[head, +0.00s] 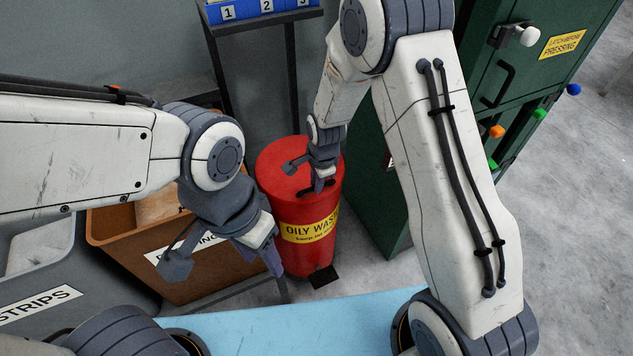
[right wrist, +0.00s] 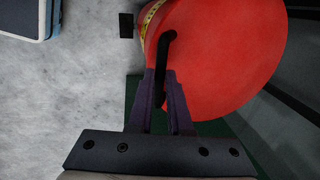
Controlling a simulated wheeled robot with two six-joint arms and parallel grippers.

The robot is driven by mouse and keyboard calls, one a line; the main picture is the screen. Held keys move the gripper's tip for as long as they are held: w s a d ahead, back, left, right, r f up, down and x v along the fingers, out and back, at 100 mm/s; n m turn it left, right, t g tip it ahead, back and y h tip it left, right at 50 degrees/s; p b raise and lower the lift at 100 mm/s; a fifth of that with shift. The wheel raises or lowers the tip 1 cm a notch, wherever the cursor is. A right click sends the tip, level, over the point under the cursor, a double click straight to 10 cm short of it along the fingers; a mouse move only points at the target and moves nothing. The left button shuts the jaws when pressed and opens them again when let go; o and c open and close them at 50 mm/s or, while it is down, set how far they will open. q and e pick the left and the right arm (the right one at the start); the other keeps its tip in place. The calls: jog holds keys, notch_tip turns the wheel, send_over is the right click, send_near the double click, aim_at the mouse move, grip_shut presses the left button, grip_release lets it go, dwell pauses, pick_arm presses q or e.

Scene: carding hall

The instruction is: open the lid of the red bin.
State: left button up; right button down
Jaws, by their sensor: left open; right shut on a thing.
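The red bin (head: 290,212) stands on the floor in the middle of the head view, with a yellow "OILY WASTE" label. Its round red lid (head: 272,162) appears closed on top; it fills much of the right wrist view (right wrist: 225,60). A black handle (right wrist: 167,50) stands on the lid near its label side. My right gripper (head: 315,180) is at the lid, its fingers (right wrist: 162,98) shut on the handle. My left gripper (head: 222,262) is open and empty, left of the bin and in front of the brown crate.
A brown crate (head: 205,288) and a grey bin marked "STRIPS" (head: 100,262) stand left. A green cabinet (head: 372,190) is close on the bin's right. A dark-legged stand with a blue box (head: 262,9) is behind. A light blue surface (head: 290,325) lies in front. A black pedal (head: 323,277) sits at the bin's foot.

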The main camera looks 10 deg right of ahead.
jog(key=w+a+r+g+p, duration=0.2)
jog(key=w+a+r+p, duration=0.1)
jog(key=w+r+p, duration=0.6)
jog(key=shift+r+h+p, duration=0.4)
jog(key=shift+r+p, duration=1.5)
jog(key=shift+r, duration=0.65)
jog(key=c, duration=0.8)
grip_release()
jog(key=shift+f+g, duration=0.1)
jog(key=shift+g, duration=0.2)
jog(key=shift+c, duration=0.2)
jog(key=shift+r, duration=0.2)
